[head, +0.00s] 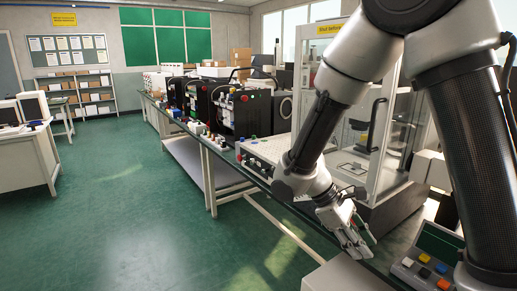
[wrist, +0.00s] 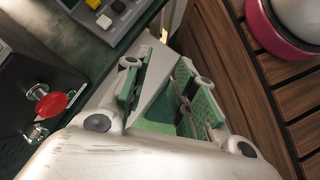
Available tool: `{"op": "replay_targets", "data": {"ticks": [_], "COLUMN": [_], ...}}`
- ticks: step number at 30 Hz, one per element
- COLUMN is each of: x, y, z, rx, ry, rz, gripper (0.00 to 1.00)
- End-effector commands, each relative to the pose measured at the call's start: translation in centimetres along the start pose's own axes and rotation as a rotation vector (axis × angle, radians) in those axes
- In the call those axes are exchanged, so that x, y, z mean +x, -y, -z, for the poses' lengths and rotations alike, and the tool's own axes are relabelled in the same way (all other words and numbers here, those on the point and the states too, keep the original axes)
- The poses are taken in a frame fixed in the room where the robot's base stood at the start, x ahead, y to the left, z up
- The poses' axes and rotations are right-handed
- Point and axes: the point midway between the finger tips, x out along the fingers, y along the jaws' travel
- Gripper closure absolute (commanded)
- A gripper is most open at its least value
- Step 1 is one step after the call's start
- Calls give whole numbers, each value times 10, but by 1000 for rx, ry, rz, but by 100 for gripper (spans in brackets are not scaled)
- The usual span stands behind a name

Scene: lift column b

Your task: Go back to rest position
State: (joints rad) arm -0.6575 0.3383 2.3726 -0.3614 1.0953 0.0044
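My gripper (head: 358,245) hangs from my arm in the right half of the head view, pointing down near the front edge of the long bench. In the wrist view my gripper (wrist: 163,88) shows its two green-padded fingers apart, with nothing seen held between them. A pale surface and a strip of green floor show past the fingers.
The long bench (head: 203,138) carries black machines and small coloured parts. A glass-walled cabinet (head: 338,90) stands behind my gripper. A control box (head: 425,271) with coloured buttons is at lower right. The wrist view shows a red button (wrist: 51,105) close by. Green floor lies open left.

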Motion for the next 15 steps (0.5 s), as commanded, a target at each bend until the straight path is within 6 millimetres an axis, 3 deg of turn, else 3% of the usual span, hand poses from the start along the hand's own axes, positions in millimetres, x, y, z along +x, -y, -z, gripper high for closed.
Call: {"op": "replay_targets", "data": {"ticks": [7, 15], "x": [-22, -39], "y": [-2, -5], "z": [-70, -145], "rx": [332, 675], "ry": [-336, -672], "rz": [229, 356], "gripper": [73, 73]}}
